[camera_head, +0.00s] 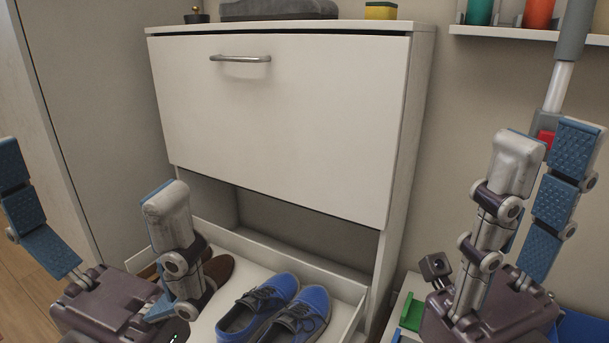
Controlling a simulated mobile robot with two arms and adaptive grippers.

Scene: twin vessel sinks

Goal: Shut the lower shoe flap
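The lower shoe flap (290,262) is open and tipped out of the white shoe cabinet (406,150), with a dark gap above it. A pair of blue shoes (276,307) and brown shoes (219,270) lie in it. The flap's front edge is out of view at the bottom. My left gripper (90,185) is open and empty at the lower left, its nearer finger in front of the flap's left part and the brown shoes.
The upper flap (290,125) is shut and has a metal handle (240,59). A grey folded item (278,9) and a yellow sponge (381,10) are on the cabinet top. A wall shelf (530,34) holds cups. A grey-and-white pole (560,85) stands behind my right gripper.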

